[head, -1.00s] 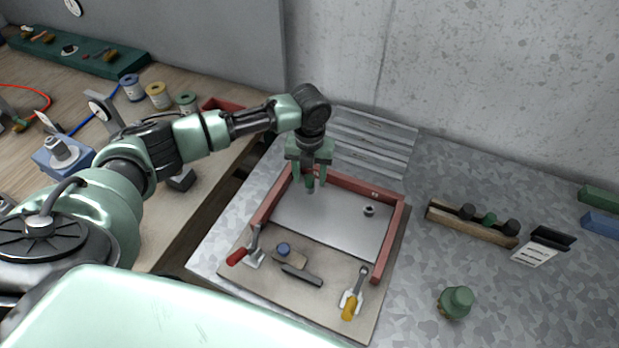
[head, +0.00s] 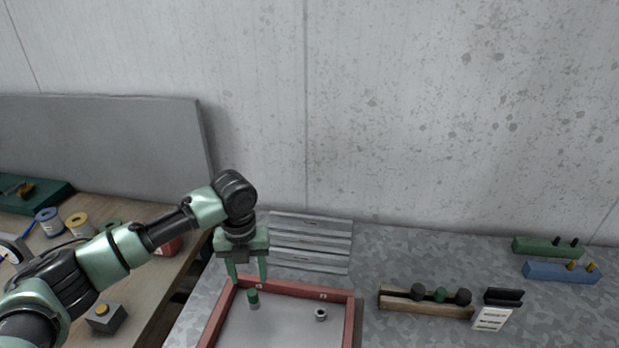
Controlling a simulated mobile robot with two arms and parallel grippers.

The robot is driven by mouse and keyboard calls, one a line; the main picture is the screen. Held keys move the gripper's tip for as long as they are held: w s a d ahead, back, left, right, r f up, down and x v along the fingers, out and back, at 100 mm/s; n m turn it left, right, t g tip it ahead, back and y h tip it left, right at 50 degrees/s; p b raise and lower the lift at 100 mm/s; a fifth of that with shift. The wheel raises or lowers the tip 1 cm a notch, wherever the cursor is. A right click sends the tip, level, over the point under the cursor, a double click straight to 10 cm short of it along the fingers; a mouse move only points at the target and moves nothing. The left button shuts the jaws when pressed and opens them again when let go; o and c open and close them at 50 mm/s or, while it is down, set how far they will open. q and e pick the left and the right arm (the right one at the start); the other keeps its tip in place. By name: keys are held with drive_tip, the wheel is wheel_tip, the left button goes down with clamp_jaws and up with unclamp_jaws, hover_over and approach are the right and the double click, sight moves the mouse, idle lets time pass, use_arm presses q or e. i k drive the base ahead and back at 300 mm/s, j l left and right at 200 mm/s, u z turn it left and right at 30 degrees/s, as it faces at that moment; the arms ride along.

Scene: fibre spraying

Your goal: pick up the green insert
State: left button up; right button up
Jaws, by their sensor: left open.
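A small green cylinder (head: 253,296), which looks like the green insert, stands upright on the grey plate inside the red frame (head: 299,288), near its back left corner. My left gripper (head: 248,279) is open and points down. Its two green fingers are spread, and the cylinder shows just below the gap between them, apart from the fingertips. Nothing is between the fingers. Another green-topped piece (head: 440,295) sits between two dark ones in a wooden rack (head: 398,301) at the right. My right gripper is out of view.
A small grey ring-like part (head: 320,314) stands on the plate right of the cylinder. A slatted metal panel (head: 310,243) lies behind the frame. A card holder (head: 492,316), green block (head: 535,247) and blue block (head: 560,273) are at the right. The concrete wall rises behind.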

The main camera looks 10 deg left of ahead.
sight(441, 293)
drive_tip(key=k+l, duration=0.5)
drive_tip(key=k, duration=0.2)
drive_tip(key=k+l, duration=0.5)
drive_tip(key=k, duration=0.15)
